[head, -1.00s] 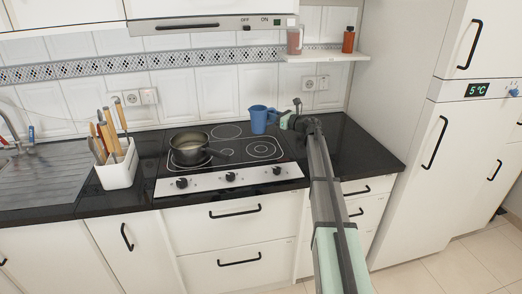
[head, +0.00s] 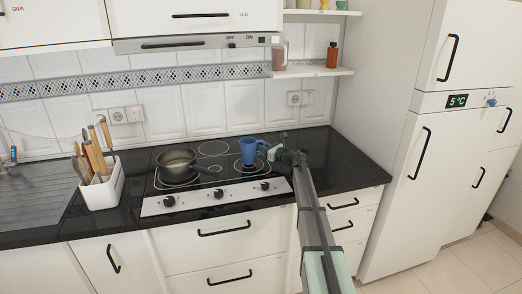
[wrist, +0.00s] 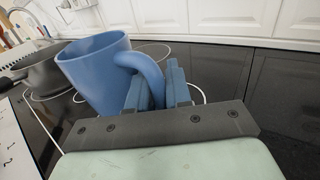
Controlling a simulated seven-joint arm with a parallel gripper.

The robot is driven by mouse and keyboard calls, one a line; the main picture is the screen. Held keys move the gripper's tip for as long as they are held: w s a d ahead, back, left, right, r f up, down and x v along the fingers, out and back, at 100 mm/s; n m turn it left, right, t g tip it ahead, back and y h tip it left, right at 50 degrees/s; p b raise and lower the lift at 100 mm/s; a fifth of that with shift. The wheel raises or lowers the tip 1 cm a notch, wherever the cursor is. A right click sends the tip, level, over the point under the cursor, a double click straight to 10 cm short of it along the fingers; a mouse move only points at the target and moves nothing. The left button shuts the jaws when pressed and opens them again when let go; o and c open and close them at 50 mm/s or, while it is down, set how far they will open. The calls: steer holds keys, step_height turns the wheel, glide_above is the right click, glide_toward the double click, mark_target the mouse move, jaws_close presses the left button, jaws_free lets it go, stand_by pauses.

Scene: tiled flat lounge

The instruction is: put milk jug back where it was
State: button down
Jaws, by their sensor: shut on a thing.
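A blue jug (head: 247,151), the only jug-like thing I clearly see, is upright over the right part of the black hob (head: 222,177). In the wrist view the jug (wrist: 97,72) fills the upper left, its handle towards me. My gripper (head: 271,153) comes in from the right. Its fingers (wrist: 158,88) are closed around the jug's handle. The jug's base is partly hidden behind the gripper in the wrist view, so I cannot tell whether it touches the hob.
A pot (head: 177,165) stands on the hob left of the jug. A white utensil holder (head: 103,190) stands further left. The black counter (head: 330,158) right of the hob is clear. A wall shelf (head: 315,72) above holds a pinkish container (head: 279,54) and a reddish-brown bottle (head: 332,56).

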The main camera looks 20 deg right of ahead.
steer(key=shift+f, duration=0.7)
steer(key=c, duration=1.1)
jaws_free()
steer(key=shift+o, duration=0.2)
steer(key=shift+r, duration=0.1)
steer(key=v, duration=1.2)
